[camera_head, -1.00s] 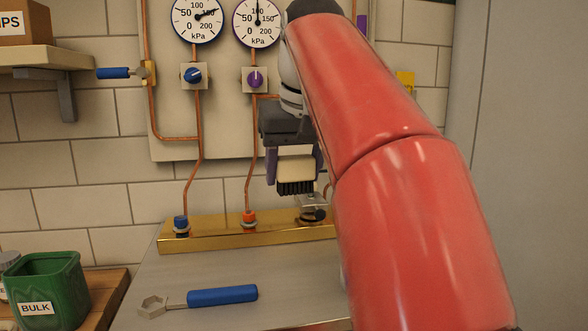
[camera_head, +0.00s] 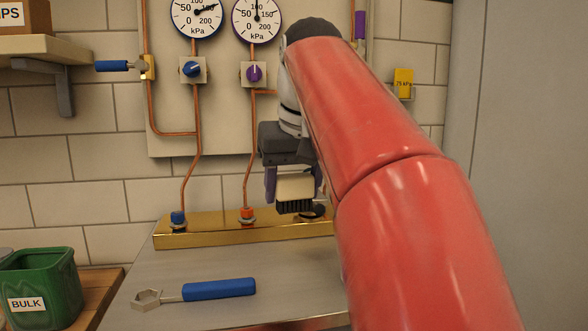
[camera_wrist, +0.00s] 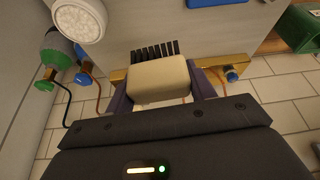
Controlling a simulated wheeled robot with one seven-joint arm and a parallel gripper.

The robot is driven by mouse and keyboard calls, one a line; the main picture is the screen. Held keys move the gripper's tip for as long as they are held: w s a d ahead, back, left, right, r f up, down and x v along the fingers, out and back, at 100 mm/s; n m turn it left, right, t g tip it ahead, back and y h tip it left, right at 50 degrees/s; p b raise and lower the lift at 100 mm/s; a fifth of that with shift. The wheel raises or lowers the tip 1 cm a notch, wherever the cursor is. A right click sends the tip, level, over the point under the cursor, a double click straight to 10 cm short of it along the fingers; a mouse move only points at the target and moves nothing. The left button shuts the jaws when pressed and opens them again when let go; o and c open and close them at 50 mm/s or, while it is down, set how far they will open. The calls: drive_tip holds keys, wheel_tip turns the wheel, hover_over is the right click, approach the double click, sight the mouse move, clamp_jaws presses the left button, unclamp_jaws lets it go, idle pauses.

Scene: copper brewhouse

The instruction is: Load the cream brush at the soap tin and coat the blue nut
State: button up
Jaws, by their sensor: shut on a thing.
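My gripper (camera_wrist: 160,92) is shut on the cream brush (camera_wrist: 158,80), which also shows in the head view (camera_head: 295,188). Its black bristles point down, just above and in front of the right part of the brass manifold (camera_head: 205,236). I cannot tell whether they touch anything. The blue nut (camera_head: 178,217) sits at the manifold's left end, well left of the brush; it shows in the wrist view (camera_wrist: 232,75) too. A round, pale, dotted thing (camera_wrist: 80,18) in the wrist view may be the soap tin, but I cannot be sure. My arm hides that area in the head view.
An orange nut (camera_head: 246,215) and a dark fitting (camera_head: 314,210) also stand on the manifold. A blue-handled wrench (camera_head: 218,289) lies on the counter in front. A green BULK bin (camera_head: 55,280) stands left. Green and blue bottles (camera_wrist: 56,48) show in the wrist view.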

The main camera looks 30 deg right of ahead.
wheel_tip(320, 180, down, 8)
drive_tip(key=b, duration=0.6)
idle(0.4)
drive_tip(key=o, duration=1)
drive_tip(key=shift+c, duration=0.2)
drive_tip(key=shift+f, duration=0.2)
drive_tip(key=shift+f+b, duration=2)
drive_tip(key=shift+f, duration=0.5)
drive_tip(key=shift+f, duration=0.15)
drive_tip(key=c, duration=1.4)
